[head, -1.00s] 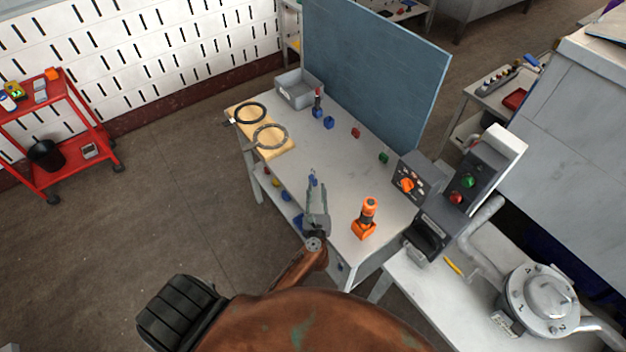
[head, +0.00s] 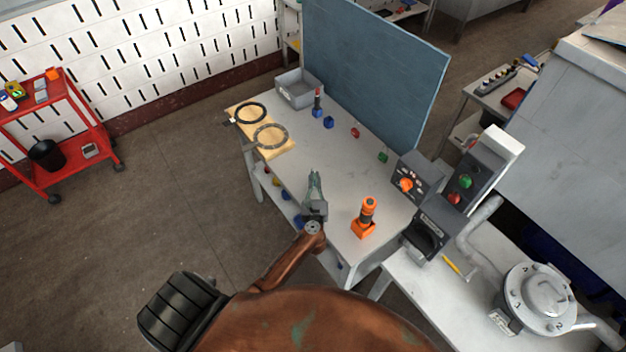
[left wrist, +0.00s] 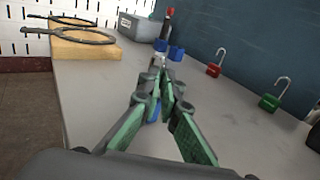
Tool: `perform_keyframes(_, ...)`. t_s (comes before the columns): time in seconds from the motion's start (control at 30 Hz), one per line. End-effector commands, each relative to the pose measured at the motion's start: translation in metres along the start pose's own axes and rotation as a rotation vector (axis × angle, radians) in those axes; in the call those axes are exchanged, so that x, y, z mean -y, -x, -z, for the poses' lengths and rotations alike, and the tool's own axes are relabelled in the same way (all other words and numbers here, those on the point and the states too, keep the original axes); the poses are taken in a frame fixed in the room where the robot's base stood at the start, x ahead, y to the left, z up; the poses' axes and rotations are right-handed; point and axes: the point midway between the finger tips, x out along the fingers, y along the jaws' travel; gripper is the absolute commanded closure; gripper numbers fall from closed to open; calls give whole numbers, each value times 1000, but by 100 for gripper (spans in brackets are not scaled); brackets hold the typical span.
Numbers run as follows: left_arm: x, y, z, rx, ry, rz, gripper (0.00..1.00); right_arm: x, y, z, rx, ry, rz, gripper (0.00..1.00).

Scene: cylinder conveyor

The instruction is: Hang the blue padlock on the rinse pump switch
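My left gripper (head: 314,188) is over the front part of the grey table, with its green fingers drawn together. In the left wrist view the fingers (left wrist: 163,85) close around a blue padlock (left wrist: 154,114). Only a bit of its blue body and some silver metal show between them; the rest is hidden. An orange rotary switch (head: 406,185) is on a dark box at the table's right edge. A taller box beside it carries a green button (head: 466,181) and a red one. I cannot read which is the rinse pump switch. My right gripper is not in view.
A red padlock (left wrist: 214,68) and a green padlock (left wrist: 270,101) stand along the table's back. A blue block (head: 329,122) is near a red-topped tool. An orange tool (head: 364,220) stands right of my gripper. Rings on a wooden board (head: 280,149) and a grey bin (head: 298,92) lie farther back.

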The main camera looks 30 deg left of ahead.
Motion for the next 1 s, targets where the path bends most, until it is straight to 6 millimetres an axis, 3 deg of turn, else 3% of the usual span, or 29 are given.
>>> perform_keyframes(0.67,0,0,-4,1,2,0,100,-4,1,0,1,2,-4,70)
perform_keyframes(0.9,-2,2,-38,2,4,-3,100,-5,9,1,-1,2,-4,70)
perform_keyframes(1.0,-15,19,-61,2,3,-2,100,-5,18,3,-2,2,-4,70)
